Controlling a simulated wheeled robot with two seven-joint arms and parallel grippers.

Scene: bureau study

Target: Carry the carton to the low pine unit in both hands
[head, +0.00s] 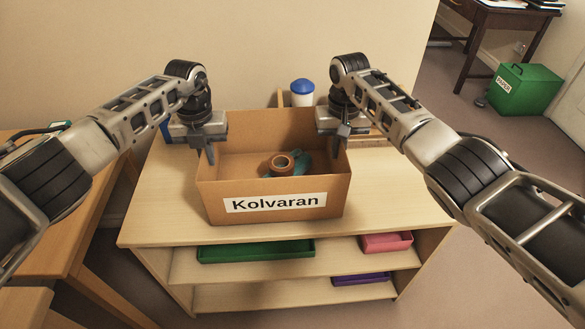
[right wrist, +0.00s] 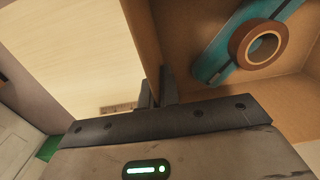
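The carton (head: 275,186) is an open brown box with a white label reading "Kolvaran". It is upright on the top of the low pine unit (head: 165,215), with no clear gap under it. Inside are a roll of brown tape (head: 280,164) and a teal item (head: 302,163); both also show in the right wrist view. My left gripper (head: 208,150) is at the carton's left wall, its fingers close together on the rim. My right gripper (head: 342,148) is at the right wall; the right wrist view shows its fingers (right wrist: 157,92) closed about that wall.
A white container with a blue lid (head: 302,92) stands behind the carton. The unit's shelves hold a green tray (head: 255,251), a pink tray (head: 387,242) and a purple tray (head: 361,279). A wooden table (head: 60,205) is at the left. A green bin (head: 525,88) stands at the far right.

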